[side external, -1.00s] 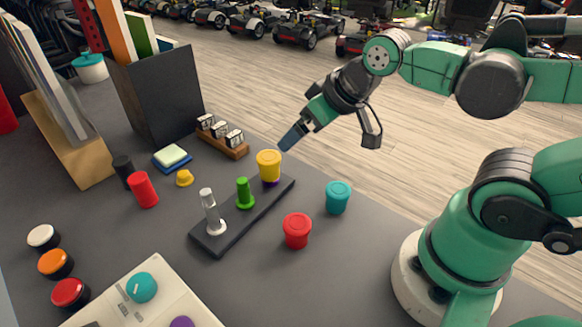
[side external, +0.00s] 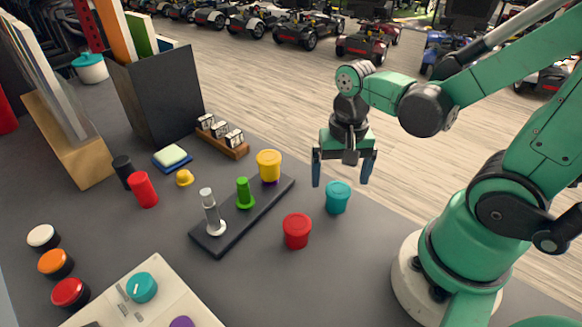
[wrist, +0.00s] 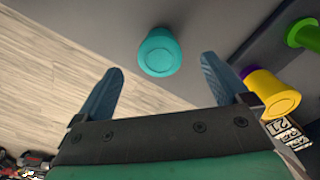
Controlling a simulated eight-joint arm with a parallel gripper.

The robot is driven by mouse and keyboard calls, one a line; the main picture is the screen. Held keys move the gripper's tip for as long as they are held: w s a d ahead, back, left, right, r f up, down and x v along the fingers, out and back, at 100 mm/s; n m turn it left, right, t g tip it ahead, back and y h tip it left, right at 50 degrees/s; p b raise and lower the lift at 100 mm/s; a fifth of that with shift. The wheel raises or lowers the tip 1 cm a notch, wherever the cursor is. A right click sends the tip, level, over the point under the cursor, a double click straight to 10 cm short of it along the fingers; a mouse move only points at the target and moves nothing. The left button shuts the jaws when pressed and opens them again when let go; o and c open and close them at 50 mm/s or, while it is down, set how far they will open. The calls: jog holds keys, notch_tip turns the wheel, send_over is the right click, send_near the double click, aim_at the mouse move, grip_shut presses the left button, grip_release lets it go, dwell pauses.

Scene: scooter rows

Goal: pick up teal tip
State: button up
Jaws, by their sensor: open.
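The teal tip (side external: 338,197) is a small cup-like piece with a wider rim, upright on the dark table near its right edge. It also shows in the wrist view (wrist: 160,52), ahead of the gap between my fingers. My gripper (side external: 342,180) points down with its two blue fingers apart and empty, just above and behind the teal tip in the side view. The fingers (wrist: 163,80) show on both sides of the wrist view. They do not appear to touch the tip.
A red tip (side external: 297,231) stands to the left of the teal one. A dark rack (side external: 222,243) holds a yellow tip (side external: 268,165), a green peg (side external: 244,194) and a grey peg (side external: 211,213). A wooden block with dials (side external: 222,137) lies behind.

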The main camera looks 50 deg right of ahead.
aim_at(339, 189)
jog(key=shift+f, duration=2.05)
jog(key=shift+c, duration=0.2)
jog(key=c, duration=1.3)
jog(key=shift+r, duration=0.2)
